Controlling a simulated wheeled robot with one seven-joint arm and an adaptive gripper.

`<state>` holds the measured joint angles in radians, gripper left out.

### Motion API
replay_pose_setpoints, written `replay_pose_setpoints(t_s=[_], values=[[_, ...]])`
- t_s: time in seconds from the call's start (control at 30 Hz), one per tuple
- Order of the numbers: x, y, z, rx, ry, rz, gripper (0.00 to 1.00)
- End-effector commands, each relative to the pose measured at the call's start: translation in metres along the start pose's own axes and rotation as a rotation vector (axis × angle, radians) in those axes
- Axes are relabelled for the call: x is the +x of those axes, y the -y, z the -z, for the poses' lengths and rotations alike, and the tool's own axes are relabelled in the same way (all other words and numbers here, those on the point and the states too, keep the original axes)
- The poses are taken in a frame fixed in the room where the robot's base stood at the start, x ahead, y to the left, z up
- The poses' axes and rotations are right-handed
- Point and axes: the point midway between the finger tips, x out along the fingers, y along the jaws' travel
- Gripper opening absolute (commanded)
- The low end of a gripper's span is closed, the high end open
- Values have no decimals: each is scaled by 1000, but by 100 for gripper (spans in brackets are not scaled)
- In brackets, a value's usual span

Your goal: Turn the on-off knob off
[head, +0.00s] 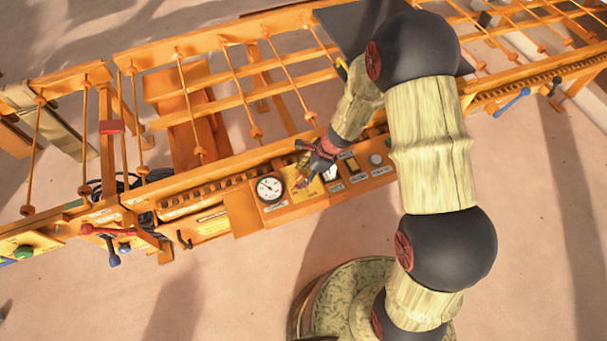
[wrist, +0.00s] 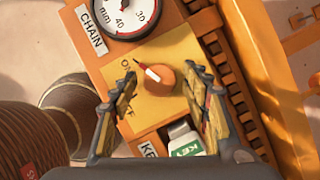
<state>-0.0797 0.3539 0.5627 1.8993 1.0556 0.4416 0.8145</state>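The on-off knob (wrist: 160,79) is a round orange knob on a yellow plate (wrist: 128,88) in the wrist view. Its white pointer with a red tip points up and left, towards the ON lettering; the OFF lettering is lower and partly covered by a finger. My gripper (wrist: 164,84) is open, with one fingertip on either side of the knob. Gaps show between both fingers and the knob in this view. In the head view my gripper (head: 306,172) is over the control panel (head: 327,198) and largely hides the knob.
A round dial gauge (head: 270,188) is at the panel's left end, close beside the knob; it also shows in the wrist view (wrist: 122,14). A key switch (wrist: 184,140) lies on the knob's other side. Orange frame rails (head: 220,170) run behind the panel. Open floor lies in front.

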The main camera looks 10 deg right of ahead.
Motion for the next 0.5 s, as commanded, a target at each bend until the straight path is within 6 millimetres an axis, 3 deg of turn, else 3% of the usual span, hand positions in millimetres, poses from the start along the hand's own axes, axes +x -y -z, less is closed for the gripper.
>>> replay_pose_setpoints(t_s=[0.5], values=[[0,0,0,0,0,0,16]])
